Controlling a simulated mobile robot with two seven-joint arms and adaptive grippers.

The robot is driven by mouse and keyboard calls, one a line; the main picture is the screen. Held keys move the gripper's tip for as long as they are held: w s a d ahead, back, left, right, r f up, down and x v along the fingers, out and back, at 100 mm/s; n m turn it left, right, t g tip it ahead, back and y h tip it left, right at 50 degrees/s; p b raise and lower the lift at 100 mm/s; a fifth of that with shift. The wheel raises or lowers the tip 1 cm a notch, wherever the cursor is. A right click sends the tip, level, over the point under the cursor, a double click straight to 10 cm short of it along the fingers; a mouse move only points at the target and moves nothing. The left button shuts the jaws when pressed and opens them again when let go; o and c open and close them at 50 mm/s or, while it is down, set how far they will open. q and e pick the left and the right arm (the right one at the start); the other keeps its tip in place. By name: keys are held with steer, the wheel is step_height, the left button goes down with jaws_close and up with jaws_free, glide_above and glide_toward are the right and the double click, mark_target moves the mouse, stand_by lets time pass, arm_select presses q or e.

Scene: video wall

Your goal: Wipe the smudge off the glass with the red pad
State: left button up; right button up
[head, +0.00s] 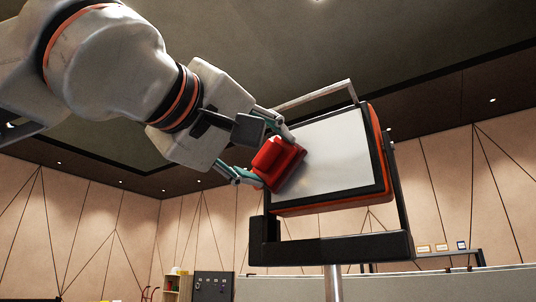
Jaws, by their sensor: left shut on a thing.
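My left gripper (262,158) comes in from the upper left, shut on the red pad (277,161). The pad is at the left part of a pale glass panel (335,153). It looks to be against the glass or very close to it; I cannot tell which for sure. The glass sits tilted in a dark frame with a red-orange back, held in a black bracket (330,249) on a pole. A faint greyish patch (297,178) shows on the glass just beside the pad; it may be the smudge or a shadow. My right gripper is not in view.
A light bar (312,95) runs along the top of the panel. A low grey partition (440,286) stands behind the pole. A dark cabinet (212,287) and a shelf (178,287) are at the lower back. The space right of the panel is free.

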arm_select(q)
steer(key=shift+a+r+v, duration=0.1)
steer(key=shift+v, duration=1.25)
steer(key=shift+a+r+v, duration=0.1)
steer(key=shift+v, duration=1.25)
steer(key=shift+w, duration=0.1)
steer(key=v, duration=0.3)
steer(key=shift+w+a+r, duration=0.1)
steer(key=shift+a+r, duration=0.05)
steer(key=shift+r, duration=0.1)
